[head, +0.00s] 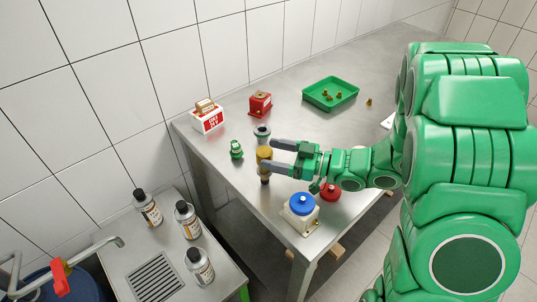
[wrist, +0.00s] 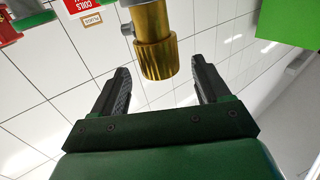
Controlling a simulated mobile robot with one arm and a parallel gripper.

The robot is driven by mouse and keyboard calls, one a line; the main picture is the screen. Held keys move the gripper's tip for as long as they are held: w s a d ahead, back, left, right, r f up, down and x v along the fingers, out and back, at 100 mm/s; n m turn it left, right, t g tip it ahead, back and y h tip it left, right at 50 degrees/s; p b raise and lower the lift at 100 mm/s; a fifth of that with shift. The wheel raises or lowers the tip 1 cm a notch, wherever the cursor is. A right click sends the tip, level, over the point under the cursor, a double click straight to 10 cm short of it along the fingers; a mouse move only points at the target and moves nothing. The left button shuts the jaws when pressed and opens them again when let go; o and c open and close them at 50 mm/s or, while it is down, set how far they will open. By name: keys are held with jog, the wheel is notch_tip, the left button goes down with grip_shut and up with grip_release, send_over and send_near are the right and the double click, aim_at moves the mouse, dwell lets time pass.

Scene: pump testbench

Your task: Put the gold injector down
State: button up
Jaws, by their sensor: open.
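The gold injector (head: 264,154) stands upright on the steel table near its left part. Its lower end is dark in the head view. My gripper (head: 275,156) is at the injector, with its fingers pointing left. In the wrist view the gold injector (wrist: 155,45) shows between and beyond the two open fingers of my gripper (wrist: 163,85), with a gap on both sides. Neither finger touches it in that view. Part of the injector is hidden by my finger in the head view.
A grey cylindrical part (head: 262,134) stands just behind the injector, and a small green part (head: 236,149) to its left. A blue button box (head: 301,208) and a red button (head: 330,190) are in front. A green tray (head: 331,94) with brass pieces lies farther back.

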notch_tip(320, 180, up, 6)
dwell(0.6)
jog(key=shift+r, duration=0.1)
dwell(0.3)
jog(key=w+d+m+t+h, duration=0.4)
jog(key=w+d+t+h, duration=0.3)
jog(key=w+d+h, duration=0.45)
jog(key=s+d+r+m+g+h, duration=0.1)
jog(key=s+d+m+h, duration=0.25)
jog(key=d, duration=0.25)
jog(key=s+d+r+m+h, duration=0.1)
jog(key=s+d+m+h, duration=0.1)
jog(key=d+m+h, duration=0.3)
jog(key=s+a+m+g, duration=0.1)
jog(key=s+g, duration=0.3)
jog(key=s, duration=0.7)
jog(key=s+a+m+g+y, duration=0.1)
jog(key=s+a+g, duration=0.1)
jog(key=s, duration=1)
jog(key=s+a+f+m+g+y, duration=0.1)
jog(key=s+g, duration=0.4)
jog(key=s, duration=0.6)
jog(key=shift+s+a+g, duration=0.25)
jog(key=shift+a+g, duration=0.05)
jog(key=shift+a, duration=0.55)
